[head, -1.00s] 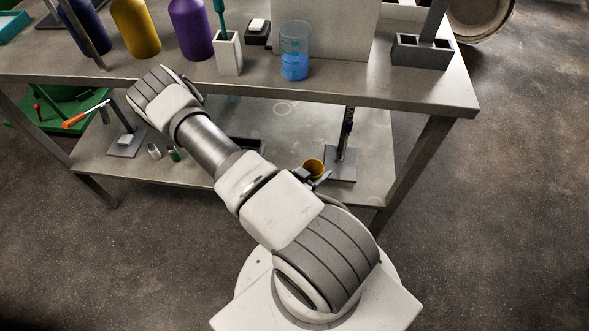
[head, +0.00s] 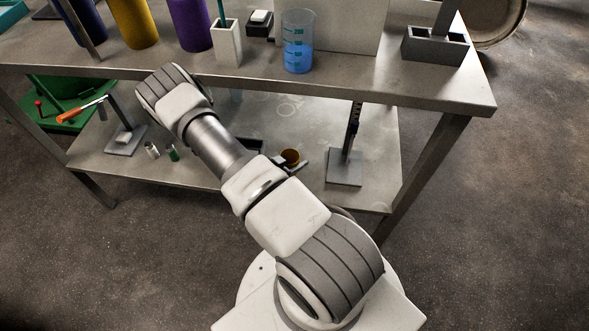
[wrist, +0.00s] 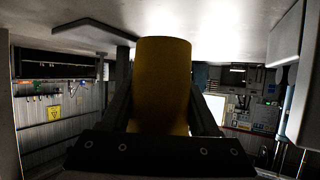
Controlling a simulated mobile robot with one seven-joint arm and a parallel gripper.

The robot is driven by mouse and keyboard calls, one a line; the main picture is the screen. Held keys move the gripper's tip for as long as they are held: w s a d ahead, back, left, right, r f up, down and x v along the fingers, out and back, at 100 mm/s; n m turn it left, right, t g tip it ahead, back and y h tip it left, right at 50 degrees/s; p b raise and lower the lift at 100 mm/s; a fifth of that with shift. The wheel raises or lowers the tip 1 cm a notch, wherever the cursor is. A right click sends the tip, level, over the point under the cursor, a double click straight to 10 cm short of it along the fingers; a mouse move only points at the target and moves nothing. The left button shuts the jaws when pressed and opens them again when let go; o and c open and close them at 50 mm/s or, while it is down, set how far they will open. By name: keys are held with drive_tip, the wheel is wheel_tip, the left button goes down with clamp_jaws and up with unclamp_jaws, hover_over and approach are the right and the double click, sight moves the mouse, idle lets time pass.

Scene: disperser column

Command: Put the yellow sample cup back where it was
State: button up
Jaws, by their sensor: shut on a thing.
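The yellow sample cup (wrist: 162,80) fills the middle of the wrist view, between the two dark fingers of my gripper (wrist: 160,95). My gripper is shut on it. In the head view the cup (head: 291,156) shows small, just past my arm, over the lower shelf (head: 365,187) of the bench. Its dark open top faces the camera. A part of my gripper shows beside it, and the rest is hidden behind my arm. I cannot tell whether the cup touches the shelf.
A stand with a grey base (head: 345,178) is right of the cup on the lower shelf. Another stand (head: 125,140) and two small vials (head: 172,153) are at the left. The bench top (head: 350,82) is above, with a blue-filled beaker (head: 298,55) near its edge.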

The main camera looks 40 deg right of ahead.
wheel_tip(320, 180, down, 4)
drive_tip(key=shift+f+b, duration=0.1)
drive_tip(key=shift+b, duration=0.95)
drive_tip(key=o, duration=1.4)
drive_tip(key=shift+o, duration=0.2)
